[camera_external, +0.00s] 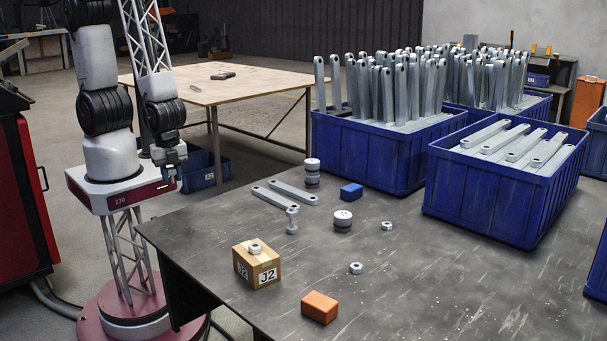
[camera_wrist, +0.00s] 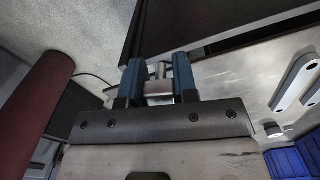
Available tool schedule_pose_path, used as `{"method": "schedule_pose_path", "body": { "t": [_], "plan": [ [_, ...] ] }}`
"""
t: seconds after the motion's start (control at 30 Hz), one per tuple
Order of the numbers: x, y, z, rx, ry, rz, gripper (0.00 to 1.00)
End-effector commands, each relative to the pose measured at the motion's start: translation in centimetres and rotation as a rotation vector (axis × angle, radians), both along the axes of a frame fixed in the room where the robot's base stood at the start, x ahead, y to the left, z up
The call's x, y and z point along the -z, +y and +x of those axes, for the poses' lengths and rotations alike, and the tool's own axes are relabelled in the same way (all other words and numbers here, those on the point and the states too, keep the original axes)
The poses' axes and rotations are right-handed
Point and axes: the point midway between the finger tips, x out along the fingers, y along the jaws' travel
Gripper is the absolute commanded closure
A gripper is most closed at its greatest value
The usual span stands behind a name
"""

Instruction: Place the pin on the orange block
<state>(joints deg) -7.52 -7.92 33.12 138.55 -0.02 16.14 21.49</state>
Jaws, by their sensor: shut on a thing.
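My gripper (camera_external: 173,178) is at the left, off the left end of the dark table, in front of my arm's base column. In the wrist view its two blue fingers (camera_wrist: 158,80) are shut on a small grey metal piece (camera_wrist: 159,88), which looks like the pin; a narrower part of it sticks up between the fingertips. The fingers largely hide it, and it is too small to make out in the external view. The orange block (camera_external: 320,308) lies near the table's front edge, well to the right of my gripper, with its top bare.
A cardboard box (camera_external: 257,272) marked J2, with a nut (camera_external: 255,248) on top, stands left of the orange block. An upright bolt (camera_external: 292,222), loose nuts (camera_external: 356,268), a blue block (camera_external: 351,193) and flat brackets (camera_external: 269,197) lie behind. Blue bins (camera_external: 480,205) fill the back right.

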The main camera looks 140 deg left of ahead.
Motion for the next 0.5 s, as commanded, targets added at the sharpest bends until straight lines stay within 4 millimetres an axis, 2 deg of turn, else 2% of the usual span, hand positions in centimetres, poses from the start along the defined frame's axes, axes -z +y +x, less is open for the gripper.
{"method": "schedule_pose_path", "body": {
  "t": [0.17, 0.5],
  "plan": [
    [-0.4, 0.2, 3.9, 0.009, 0.000, 0.000, 0.99],
    [-1.7, 0.4, 13.9, 0.029, 0.001, 0.000, 0.99]
  ]
}}
